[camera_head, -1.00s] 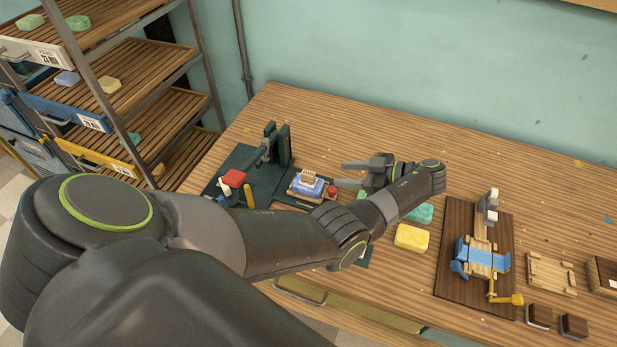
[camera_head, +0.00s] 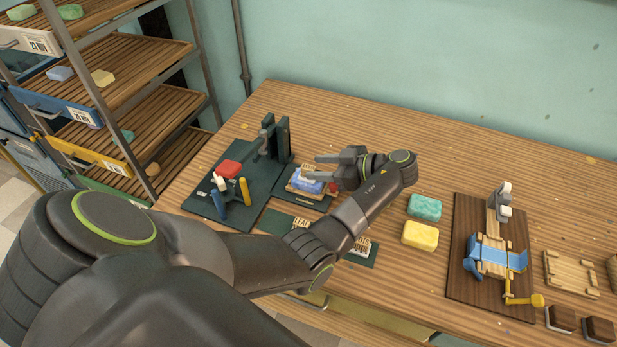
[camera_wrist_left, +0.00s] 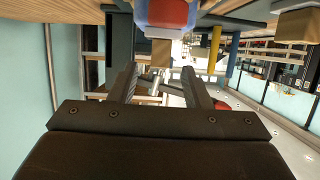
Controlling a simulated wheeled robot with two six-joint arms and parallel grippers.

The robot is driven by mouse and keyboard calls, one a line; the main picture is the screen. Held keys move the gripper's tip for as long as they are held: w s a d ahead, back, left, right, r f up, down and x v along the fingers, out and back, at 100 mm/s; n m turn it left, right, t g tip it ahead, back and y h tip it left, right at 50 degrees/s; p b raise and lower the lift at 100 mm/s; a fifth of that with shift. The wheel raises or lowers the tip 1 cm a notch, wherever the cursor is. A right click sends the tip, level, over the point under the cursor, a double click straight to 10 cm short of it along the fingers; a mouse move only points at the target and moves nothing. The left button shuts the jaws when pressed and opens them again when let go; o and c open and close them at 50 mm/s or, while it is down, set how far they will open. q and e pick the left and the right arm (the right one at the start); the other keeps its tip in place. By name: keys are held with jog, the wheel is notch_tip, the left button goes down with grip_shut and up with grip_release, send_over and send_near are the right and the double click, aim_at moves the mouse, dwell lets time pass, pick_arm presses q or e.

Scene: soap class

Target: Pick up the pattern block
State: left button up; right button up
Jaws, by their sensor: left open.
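My left gripper (camera_head: 334,166) is open and empty, its fingers pointing left above a small dark tray (camera_head: 308,199). The tray holds a blue-and-white piece (camera_head: 305,183); the gripper partly covers it. In the left wrist view, my open fingers (camera_wrist_left: 160,85) face a small wooden block (camera_wrist_left: 162,52) that shows between and beyond them, below a red round part (camera_wrist_left: 166,14). Blocks with raised dark patterns lie on a green mat (camera_head: 272,220), one pale block (camera_head: 302,223) and another (camera_head: 362,246) partly behind my arm. I cannot tell which is the pattern block. My right gripper is not in view.
A dark green press stand (camera_head: 284,139) with a red part (camera_head: 229,168) rises left of the gripper. Green soap (camera_head: 425,206), yellow soap (camera_head: 420,235) and a brown board (camera_head: 463,280) with a blue fixture lie right. A shelf rack (camera_head: 120,100) stands left.

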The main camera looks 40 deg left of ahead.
aim_at(314, 168)
pick_arm(q)
jog(key=shift+s+a+f+b, duration=0.15)
jog(key=shift+a+f+b, duration=0.6)
jog(key=shift+f+b, duration=0.05)
jog(key=shift+s+a+f+b, duration=0.1)
jog(key=shift+s+a+b, duration=0.15)
jog(key=shift+a+b, duration=0.5)
jog(key=shift+a+p, duration=0.2)
jog(key=shift+p, duration=0.1)
grip_shut()
